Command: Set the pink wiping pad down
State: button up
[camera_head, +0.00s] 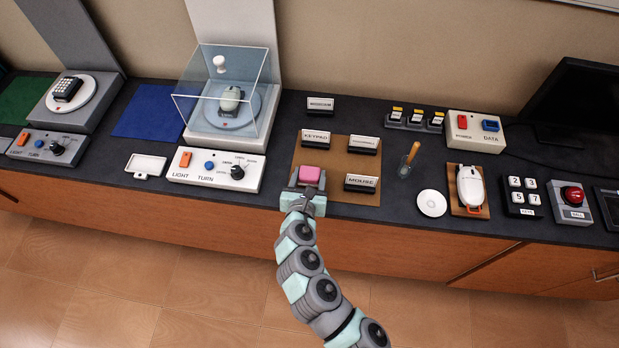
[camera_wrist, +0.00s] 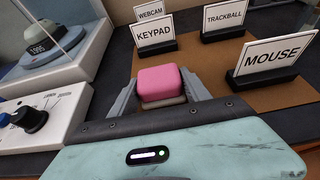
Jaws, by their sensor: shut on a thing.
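The pink wiping pad (camera_head: 309,174) is a small pink block with a paler underside. My gripper (camera_head: 306,184) is shut on it, with a grey finger on each side. In the wrist view the pad (camera_wrist: 161,84) sits between the fingers (camera_wrist: 162,100), just in front of the palm. The pad is over the near left part of the brown mat (camera_head: 340,196). I cannot tell whether its underside touches the mat.
Label stands surround the pad: KEYPAD (camera_head: 316,138) behind, TRACKBALL (camera_head: 363,145) behind right, MOUSE (camera_head: 361,184) to the right. A LIGHT/TURN control box (camera_head: 214,170) stands left. A brush (camera_head: 408,160) and white disc (camera_head: 432,203) lie farther right. The mat's middle is clear.

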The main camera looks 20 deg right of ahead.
jog(key=shift+f, duration=0.2)
jog(key=shift+f, duration=0.15)
jog(key=o, duration=1.5)
jog(key=shift+d, duration=0.1)
